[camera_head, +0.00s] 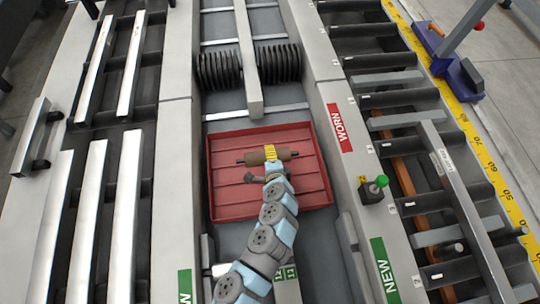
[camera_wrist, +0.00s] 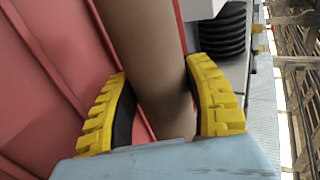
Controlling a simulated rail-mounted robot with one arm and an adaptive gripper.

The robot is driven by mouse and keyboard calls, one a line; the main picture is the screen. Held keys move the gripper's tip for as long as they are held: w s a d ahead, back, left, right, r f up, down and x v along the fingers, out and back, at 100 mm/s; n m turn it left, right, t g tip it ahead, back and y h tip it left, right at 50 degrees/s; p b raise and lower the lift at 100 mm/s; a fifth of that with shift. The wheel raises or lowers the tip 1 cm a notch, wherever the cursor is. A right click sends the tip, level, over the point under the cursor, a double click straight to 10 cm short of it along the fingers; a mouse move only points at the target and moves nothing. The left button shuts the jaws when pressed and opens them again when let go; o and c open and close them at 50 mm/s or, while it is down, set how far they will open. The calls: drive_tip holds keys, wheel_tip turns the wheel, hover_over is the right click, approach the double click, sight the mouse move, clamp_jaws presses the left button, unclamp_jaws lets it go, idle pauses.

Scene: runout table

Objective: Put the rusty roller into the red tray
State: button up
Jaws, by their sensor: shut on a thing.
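The rusty roller (camera_head: 284,155) is a brown cylinder with a thin dark shaft end. In the head view it lies crosswise over the far half of the red tray (camera_head: 225,199). My gripper (camera_head: 271,153) has yellow fingers and is shut on the roller near its middle. In the wrist view the roller (camera_wrist: 150,50) passes between the yellow finger pads of my gripper (camera_wrist: 160,105), with the red tray (camera_wrist: 40,80) behind it. I cannot tell whether the roller touches the tray floor or is held above it.
Black ribbed rollers (camera_head: 220,70) stand beyond the tray, with a grey beam (camera_head: 248,60) between them. A WORN label (camera_head: 339,127) and a green-knobbed box (camera_head: 374,188) are on the right rail. A NEW label (camera_head: 384,270) is nearer.

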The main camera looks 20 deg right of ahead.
drive_tip(key=shift+f+b, duration=0.6)
drive_tip(key=shift+f, duration=0.5)
drive_tip(key=o, duration=1.3)
drive_tip(key=v, duration=1.2)
drive_tip(key=shift+r, duration=0.1)
